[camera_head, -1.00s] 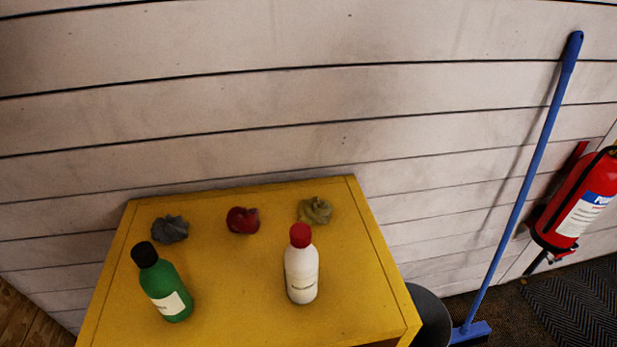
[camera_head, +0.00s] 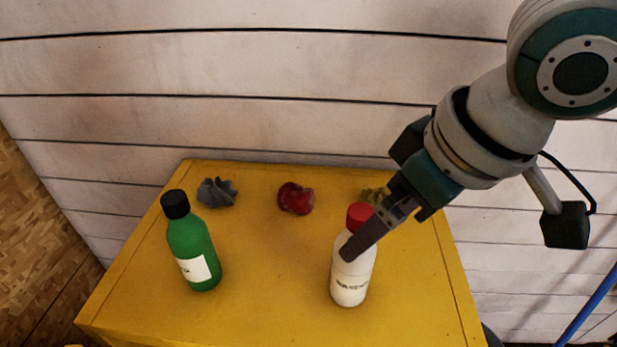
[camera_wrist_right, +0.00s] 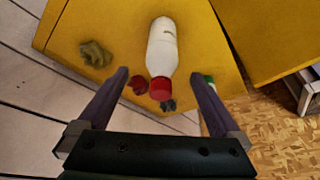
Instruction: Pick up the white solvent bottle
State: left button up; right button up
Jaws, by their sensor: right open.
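The white solvent bottle (camera_head: 351,280) with a red cap stands upright on the yellow cabinet top (camera_head: 265,270). My right gripper (camera_head: 352,245) comes in from the upper right, and one finger covers part of the bottle's upper body in the head view. In the right wrist view the white bottle (camera_wrist_right: 162,50) shows beyond and between the two spread fingers of my right gripper (camera_wrist_right: 160,88). The gripper is open, with visible room on both sides of the red cap. I cannot tell how far its fingertips are from the bottle. My left gripper is not in view.
A green bottle (camera_head: 193,252) with a black cap stands at the left of the top. A grey crumpled rag (camera_head: 216,192), a red one (camera_head: 295,198) and an olive one (camera_head: 372,195) lie along the back. A plank wall (camera_head: 250,70) stands behind. A blue broom handle (camera_head: 590,305) is at right.

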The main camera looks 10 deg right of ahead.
jog(key=x, duration=0.8)
jog(key=shift+a, duration=0.15)
jog(key=c, duration=1.4)
jog(key=shift+c, duration=0.4)
jog(key=shift+r, duration=0.15)
